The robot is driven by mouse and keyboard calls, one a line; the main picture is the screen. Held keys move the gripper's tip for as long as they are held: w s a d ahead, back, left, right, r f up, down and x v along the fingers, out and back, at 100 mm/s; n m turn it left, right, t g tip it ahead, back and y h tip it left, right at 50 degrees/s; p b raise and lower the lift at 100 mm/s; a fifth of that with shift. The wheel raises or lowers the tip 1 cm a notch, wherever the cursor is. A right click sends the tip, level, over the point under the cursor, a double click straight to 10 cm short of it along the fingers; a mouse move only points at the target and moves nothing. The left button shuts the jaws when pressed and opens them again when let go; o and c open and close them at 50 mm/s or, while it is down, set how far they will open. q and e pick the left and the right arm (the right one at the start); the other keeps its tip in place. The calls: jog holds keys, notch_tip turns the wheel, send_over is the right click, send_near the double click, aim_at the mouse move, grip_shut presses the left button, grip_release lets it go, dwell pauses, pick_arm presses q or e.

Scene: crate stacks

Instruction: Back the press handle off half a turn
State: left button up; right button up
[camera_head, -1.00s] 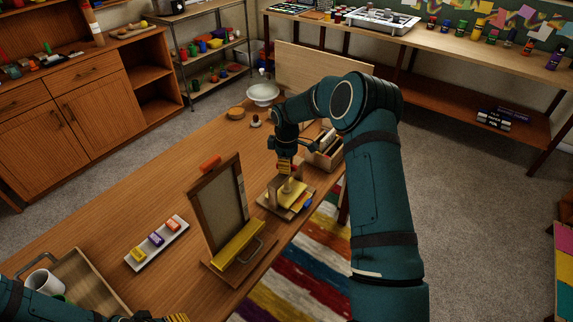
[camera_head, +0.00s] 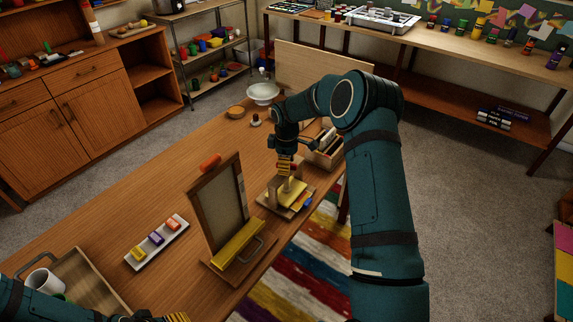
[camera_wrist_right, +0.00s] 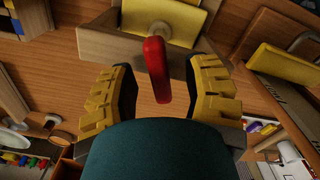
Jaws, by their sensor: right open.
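The press (camera_head: 290,197) stands on the table, with a wooden base and a yellow plate. My right gripper (camera_head: 286,170) is over it, pointing down. In the right wrist view, the red press handle (camera_wrist_right: 157,68) lies in the gap between the two yellow fingers of my right gripper (camera_wrist_right: 160,88). The fingers are apart, with a visible gap on each side of the handle. The press's wooden beam (camera_wrist_right: 110,45) and yellow plate (camera_wrist_right: 190,18) show beyond it. My left gripper (camera_head: 175,317) shows only partly at the bottom edge; its jaws are unclear.
A framed screen (camera_head: 218,208) with a yellow bar stands left of the press. A wooden box (camera_head: 328,158) is close behind the press. A white tray (camera_head: 140,262) with colored blocks and a wooden tray (camera_head: 100,285) with a cup lie at left. A white bowl (camera_head: 263,92) is farther back.

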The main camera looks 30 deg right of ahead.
notch_tip(320, 180, up, 12)
jog(key=shift+f, duration=0.15)
jog(key=shift+s, duration=0.1)
dwell(0.4)
